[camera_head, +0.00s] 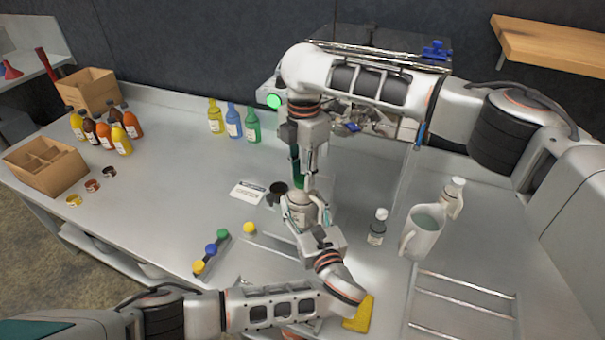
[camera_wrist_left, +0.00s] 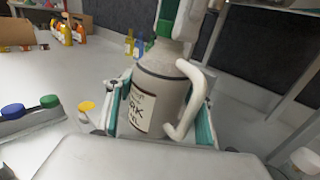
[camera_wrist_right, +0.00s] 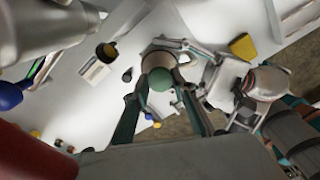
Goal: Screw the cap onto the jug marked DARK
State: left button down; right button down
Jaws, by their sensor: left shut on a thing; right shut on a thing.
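The cream jug (camera_head: 299,211) stands upright on the table. Its label, partly readable and ending in "RK", shows in the left wrist view (camera_wrist_left: 140,108). My left gripper (camera_head: 318,222) is shut around its body from the near side. My right gripper (camera_head: 306,178) points down from above, directly over the jug's neck. In the right wrist view, a round green cap (camera_wrist_right: 163,78) sits between the right fingertips, in line with the jug below. The fingers are shut on it. Whether the cap touches the jug's mouth or its threads is hidden.
A rack (camera_head: 211,250) with green, blue and yellow caps and a loose yellow cap (camera_head: 249,228) lie left. A dark cup (camera_head: 278,193) is close behind the jug.

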jog(key=c, duration=1.6)
grip_release()
jog(key=shift+c, duration=0.2)
jog(key=shift+r, duration=2.25)
jog(key=shift+c, duration=0.3)
notch_tip(320, 180, up, 2)
jog(key=n, duration=0.5)
jog(key=shift+s+a+n, duration=0.1)
jog(key=shift+a+n, duration=0.05)
jog(key=shift+n, duration=0.15)
jog(key=n, duration=0.1)
jog(key=r+n, duration=0.1)
jog(key=n, duration=0.2)
jog(key=shift+d+r, duration=0.2)
jog(key=shift+r, duration=0.05)
jog(key=shift+f, duration=0.1)
